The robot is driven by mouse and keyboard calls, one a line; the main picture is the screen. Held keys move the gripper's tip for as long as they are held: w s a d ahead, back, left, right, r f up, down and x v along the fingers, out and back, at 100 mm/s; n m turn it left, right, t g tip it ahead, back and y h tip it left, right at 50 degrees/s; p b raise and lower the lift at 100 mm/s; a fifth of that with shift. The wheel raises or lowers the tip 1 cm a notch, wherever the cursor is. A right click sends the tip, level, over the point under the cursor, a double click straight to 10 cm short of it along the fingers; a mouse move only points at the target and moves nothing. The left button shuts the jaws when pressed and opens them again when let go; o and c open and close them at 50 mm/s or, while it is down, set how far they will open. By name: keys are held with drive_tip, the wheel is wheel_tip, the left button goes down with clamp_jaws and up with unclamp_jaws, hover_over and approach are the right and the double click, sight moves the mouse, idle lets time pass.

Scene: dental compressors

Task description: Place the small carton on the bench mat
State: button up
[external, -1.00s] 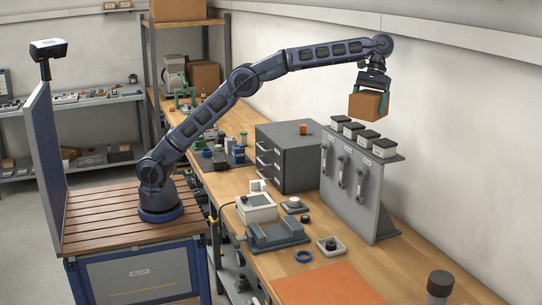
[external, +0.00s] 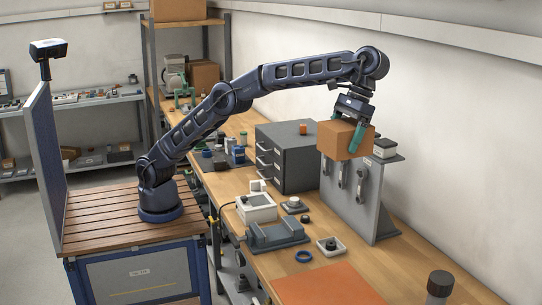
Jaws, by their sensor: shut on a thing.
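The small carton (external: 337,139) is a plain brown box. My gripper (external: 352,133) is shut on it from above, with a green finger showing against its side. The carton is held in the air, in front of the top of the grey upright panel in this view, and hides part of that panel's top. The bench mat (external: 328,286) is a flat orange sheet at the near end of the wooden bench, below the carton in the picture. Its visible surface is bare.
A grey vise-like fixture (external: 275,237), a blue ring (external: 303,256) and a dark cylinder (external: 439,285) are near the mat.

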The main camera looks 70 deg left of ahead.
sight(331, 157)
drive_tip(key=shift+m, duration=0.3)
drive_tip(key=s+d, duration=0.2)
drive_tip(key=s, duration=0.1)
drive_tip(key=shift+s+d, duration=0.1)
drive_tip(key=shift+s, duration=0.2)
drive_tip(key=shift+w+f, duration=0.15)
drive_tip(key=shift+f, duration=0.65)
wheel_tip(331, 157, down, 44)
drive_tip(key=shift+f, duration=0.2)
drive_tip(key=shift+f, duration=0.15)
